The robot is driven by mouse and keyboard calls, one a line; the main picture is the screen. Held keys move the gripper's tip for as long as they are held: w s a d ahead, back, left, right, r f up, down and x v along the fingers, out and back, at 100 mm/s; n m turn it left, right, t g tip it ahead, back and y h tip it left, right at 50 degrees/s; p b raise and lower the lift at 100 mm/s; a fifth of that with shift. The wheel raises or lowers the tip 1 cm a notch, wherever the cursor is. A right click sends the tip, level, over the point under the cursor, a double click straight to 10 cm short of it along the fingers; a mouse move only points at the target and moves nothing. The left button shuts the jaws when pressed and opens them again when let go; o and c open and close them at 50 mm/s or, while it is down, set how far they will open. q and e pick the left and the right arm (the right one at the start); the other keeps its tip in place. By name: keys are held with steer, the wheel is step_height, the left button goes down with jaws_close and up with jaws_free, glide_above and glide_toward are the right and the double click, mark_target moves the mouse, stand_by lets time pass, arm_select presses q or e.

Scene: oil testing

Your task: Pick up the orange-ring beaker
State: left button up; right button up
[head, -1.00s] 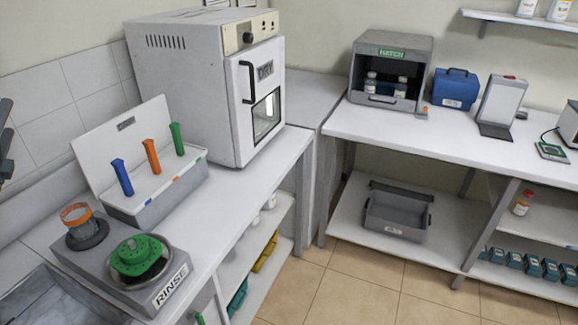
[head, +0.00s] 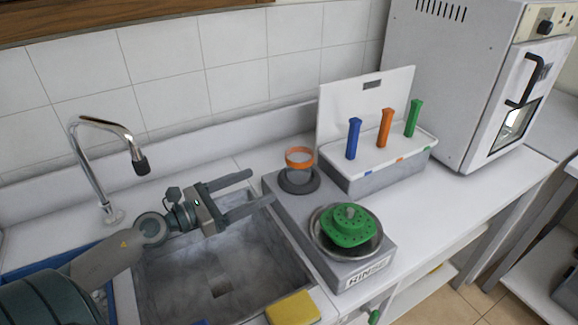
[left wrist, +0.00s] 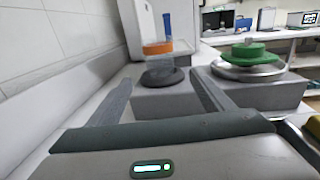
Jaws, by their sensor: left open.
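The orange-ring beaker (head: 299,162) is clear with an orange band at its rim. It stands upright on a dark round pad (head: 299,181) at the back left of the grey rinse station (head: 335,262). My left gripper (head: 250,192) is open and empty over the sink's back right edge, to the left of the beaker and apart from it. In the left wrist view the beaker (left wrist: 158,60) shows ahead, between the two fingers (left wrist: 158,95). My right gripper is not in view.
A green perforated lid (head: 346,228) sits on a metal bowl at the front of the rinse station. A box (head: 385,170) with blue, orange and green handles stands behind. The sink (head: 180,270), tap (head: 100,165) and yellow sponge (head: 293,308) are near my left arm.

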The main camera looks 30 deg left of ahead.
mark_target(288, 171)
arm_select(q)
steer(key=shift+d, duration=0.2)
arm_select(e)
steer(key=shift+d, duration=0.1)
arm_select(q)
steer(key=shift+w+r, duration=0.1)
steer(key=p+x, duration=0.6)
steer(key=x, duration=0.4)
steer(key=shift+w+d+r, duration=0.1)
steer(key=shift+w, duration=0.3)
steer(key=shift+w+d, duration=0.3)
steer(key=shift+w, duration=0.25)
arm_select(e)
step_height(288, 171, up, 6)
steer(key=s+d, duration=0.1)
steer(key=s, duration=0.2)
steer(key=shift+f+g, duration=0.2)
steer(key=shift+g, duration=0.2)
